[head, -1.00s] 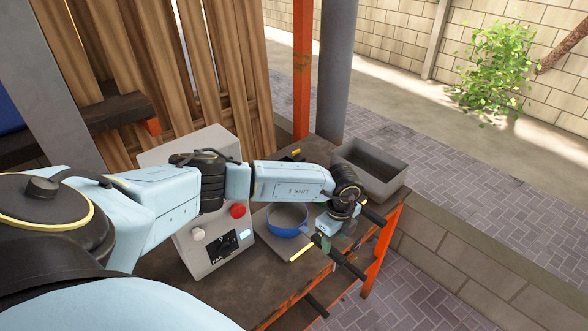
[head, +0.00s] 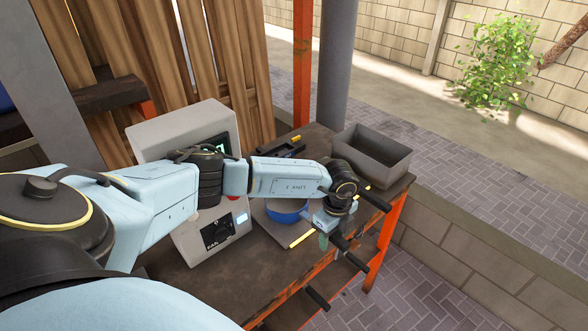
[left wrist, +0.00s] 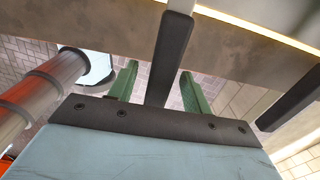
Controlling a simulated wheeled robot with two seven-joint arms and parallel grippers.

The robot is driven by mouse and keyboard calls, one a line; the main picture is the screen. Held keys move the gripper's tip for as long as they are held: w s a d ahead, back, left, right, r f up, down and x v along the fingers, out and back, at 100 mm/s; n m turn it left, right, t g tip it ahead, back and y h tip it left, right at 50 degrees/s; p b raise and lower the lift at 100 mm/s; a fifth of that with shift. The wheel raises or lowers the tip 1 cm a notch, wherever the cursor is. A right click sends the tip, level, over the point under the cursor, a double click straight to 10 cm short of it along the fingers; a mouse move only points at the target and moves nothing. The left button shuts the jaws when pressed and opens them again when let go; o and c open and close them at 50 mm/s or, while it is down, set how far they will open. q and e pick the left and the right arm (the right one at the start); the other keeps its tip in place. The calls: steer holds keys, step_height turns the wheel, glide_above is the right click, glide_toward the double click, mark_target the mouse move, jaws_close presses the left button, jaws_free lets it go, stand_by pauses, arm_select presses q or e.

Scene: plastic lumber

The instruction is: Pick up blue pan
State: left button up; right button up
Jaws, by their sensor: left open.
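The blue pan (head: 284,213) sits on a flat grey plate with a yellow front strip on the workbench. My left forearm covers its back rim, and its handle cannot be made out. My left gripper (head: 325,240) is just right of the pan, near the bench's front edge, pointing down. In the left wrist view its two green fingers (left wrist: 160,88) are apart, with no pan between them. A dark bar (left wrist: 170,55) shows between the fingers in that view; I cannot tell its distance from them. My right gripper is not in view.
A grey bin (head: 372,155) stands at the bench's right end. A grey machine (head: 215,235) stands left of the pan. Dark bars (head: 350,252) stick out from the orange bench's front edge, close to my left gripper. Bare bench top (head: 262,270) lies in front of the machine.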

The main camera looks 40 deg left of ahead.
arm_select(q)
jaws_close()
steer(key=shift+r, duration=0.15)
